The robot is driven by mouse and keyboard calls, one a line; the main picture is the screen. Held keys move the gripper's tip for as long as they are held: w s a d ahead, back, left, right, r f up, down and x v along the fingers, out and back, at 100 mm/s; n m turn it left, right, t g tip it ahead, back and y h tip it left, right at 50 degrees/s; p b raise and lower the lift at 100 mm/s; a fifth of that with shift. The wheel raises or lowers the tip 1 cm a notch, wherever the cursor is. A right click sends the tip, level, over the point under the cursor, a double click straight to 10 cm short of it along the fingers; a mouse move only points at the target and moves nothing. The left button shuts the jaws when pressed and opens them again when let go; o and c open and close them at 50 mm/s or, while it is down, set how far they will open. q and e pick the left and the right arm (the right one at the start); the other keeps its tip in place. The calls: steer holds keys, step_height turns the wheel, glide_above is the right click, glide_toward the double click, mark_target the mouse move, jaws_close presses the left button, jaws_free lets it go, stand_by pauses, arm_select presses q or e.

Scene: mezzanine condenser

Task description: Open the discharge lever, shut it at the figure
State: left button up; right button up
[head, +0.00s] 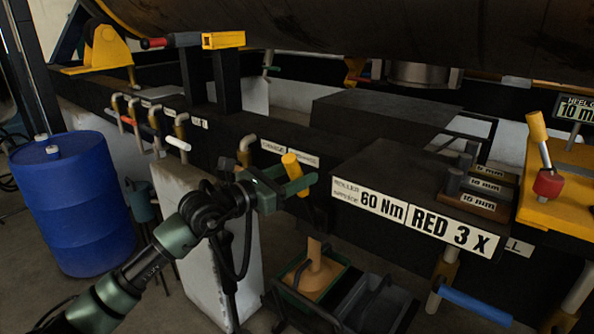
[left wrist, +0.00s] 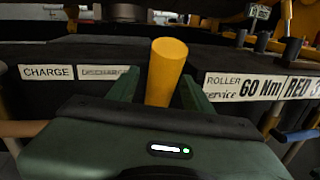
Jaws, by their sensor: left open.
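A yellow cylindrical lever handle (head: 291,165) stands tilted at the dark beam, by the DISCHARGE label (head: 304,159). My left gripper (head: 288,183) is open around it, one green finger on each side. In the left wrist view the handle (left wrist: 167,72) rises between the fingers of my left gripper (left wrist: 158,93); I cannot tell whether they touch it. The handle's lower end is hidden by the gripper. Below, a tan column widening at its foot (head: 315,275) stands in a green-rimmed tray (head: 338,282). My right gripper is not in view.
A dark block carries signs reading 60 Nm (head: 370,202) and RED 3 X (head: 453,232). A second, dark bin (head: 385,305) stands beside the tray. A blue drum (head: 75,205) is at left. Other handles (head: 180,130) hang along the beam. A dark cylindrical vessel (head: 350,35) overhangs the back.

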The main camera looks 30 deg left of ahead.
arm_select(q)
jaws_close()
steer(key=shift+r, duration=0.1)
stand_by(1.4)
